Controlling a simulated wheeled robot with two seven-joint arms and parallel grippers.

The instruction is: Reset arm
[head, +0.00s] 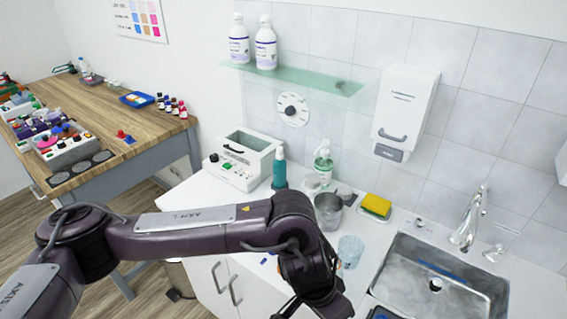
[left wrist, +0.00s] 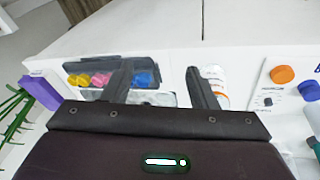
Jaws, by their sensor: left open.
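My left arm (head: 210,228) reaches across the head view from the lower left and bends down over the white counter. Its wrist (head: 308,268) is in front of the cabinet, and the fingertips are not clear there. In the left wrist view my left gripper (left wrist: 158,72) is open, its two dark fingers apart with nothing between them that I can see held. Beyond the fingers, a dark tray (left wrist: 88,66) holds yellow, pink and blue items. A white container (left wrist: 214,78) is by the right finger. My right gripper is in neither view.
The counter holds a grey metal cup (head: 328,212), a clear tumbler (head: 350,250), a yellow sponge (head: 377,204), a teal bottle (head: 280,168) and a sink (head: 445,262). A wooden table (head: 110,100) with many small items stands left. A purple box (left wrist: 40,91) shows in the wrist view.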

